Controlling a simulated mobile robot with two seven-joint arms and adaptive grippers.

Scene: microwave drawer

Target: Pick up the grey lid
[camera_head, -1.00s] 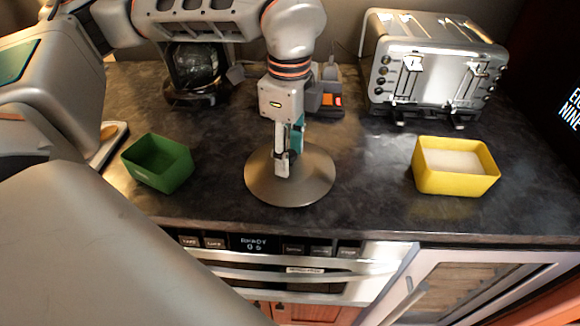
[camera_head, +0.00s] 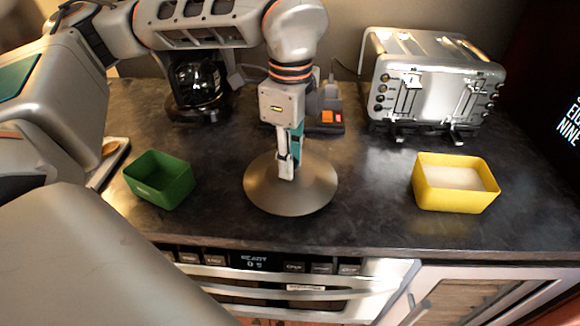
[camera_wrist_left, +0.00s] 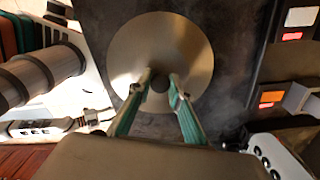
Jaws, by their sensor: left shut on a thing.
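The grey lid (camera_head: 310,192) is a round metal disc above the dark counter, between the green and yellow containers. It also shows in the left wrist view (camera_wrist_left: 190,45), with a small dark knob (camera_wrist_left: 160,83) at its middle. My left gripper (camera_head: 287,172) points down at the lid's middle. In the left wrist view its teal fingers (camera_wrist_left: 159,88) are shut on the knob. I cannot tell whether the lid rests on the counter or hangs just above it. My right gripper is not in view.
A green container (camera_head: 160,182) stands left of the lid and a yellow container (camera_head: 455,186) with white content stands right. A silver toaster (camera_head: 430,80) and a coffee maker (camera_head: 198,85) stand at the back. An oven front (camera_head: 290,285) lies below the counter's edge.

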